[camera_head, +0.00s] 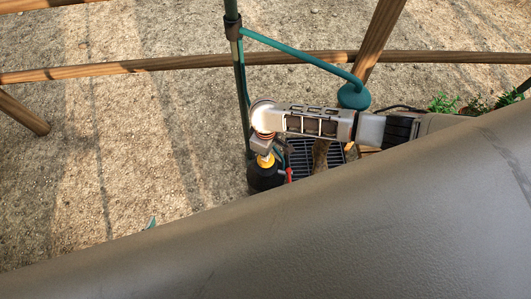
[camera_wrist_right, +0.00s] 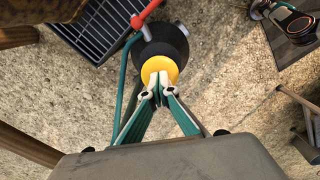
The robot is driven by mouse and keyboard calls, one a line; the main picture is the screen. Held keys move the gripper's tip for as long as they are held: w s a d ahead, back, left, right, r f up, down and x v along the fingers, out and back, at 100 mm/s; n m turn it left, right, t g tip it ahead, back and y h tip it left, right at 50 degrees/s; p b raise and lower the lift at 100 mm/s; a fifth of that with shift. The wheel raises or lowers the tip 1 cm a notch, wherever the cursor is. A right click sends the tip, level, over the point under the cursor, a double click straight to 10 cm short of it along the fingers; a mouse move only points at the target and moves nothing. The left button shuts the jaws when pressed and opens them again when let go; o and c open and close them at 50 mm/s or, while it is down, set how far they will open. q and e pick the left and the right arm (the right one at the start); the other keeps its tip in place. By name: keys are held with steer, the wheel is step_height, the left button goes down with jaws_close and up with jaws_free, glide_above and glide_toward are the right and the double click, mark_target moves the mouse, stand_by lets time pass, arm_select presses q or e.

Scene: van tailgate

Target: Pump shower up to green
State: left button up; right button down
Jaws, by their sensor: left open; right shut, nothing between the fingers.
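The shower's dark tank (camera_head: 266,180) stands on the gravelly ground, with a yellow knob (camera_head: 265,160) on top. In the right wrist view the yellow knob (camera_wrist_right: 160,66) sits above the round dark tank (camera_wrist_right: 160,42). My right gripper (camera_wrist_right: 157,80) is shut and empty, its fingertips over the knob; I cannot tell whether they touch it. In the head view my right gripper (camera_head: 263,148) is just above the tank. A teal shower head (camera_head: 354,96) hangs from a pole (camera_head: 240,85). Of my left gripper (camera_head: 151,222), only a small teal tip shows. No green mark or gauge is readable.
A dark floor grate (camera_head: 316,157) lies beside the tank, and a red lever (camera_wrist_right: 147,14) projects near it. Wooden rails (camera_head: 150,66) cross behind. A large grey-brown surface (camera_head: 330,240) hides the foreground. A round dark device with an orange ring (camera_wrist_right: 297,25) is unclear.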

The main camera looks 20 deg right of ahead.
steer(key=shift+r+p, duration=0.75)
steer(key=shift+r, duration=0.05)
steer(key=shift+r+p, duration=1.9)
arm_select(q)
steer(key=w+r+t, duration=0.1)
steer(key=w+r, duration=0.2)
steer(key=r, duration=0.5)
arm_select(e)
steer(key=shift+f, duration=0.1)
arm_select(q)
steer(key=shift+w, duration=0.1)
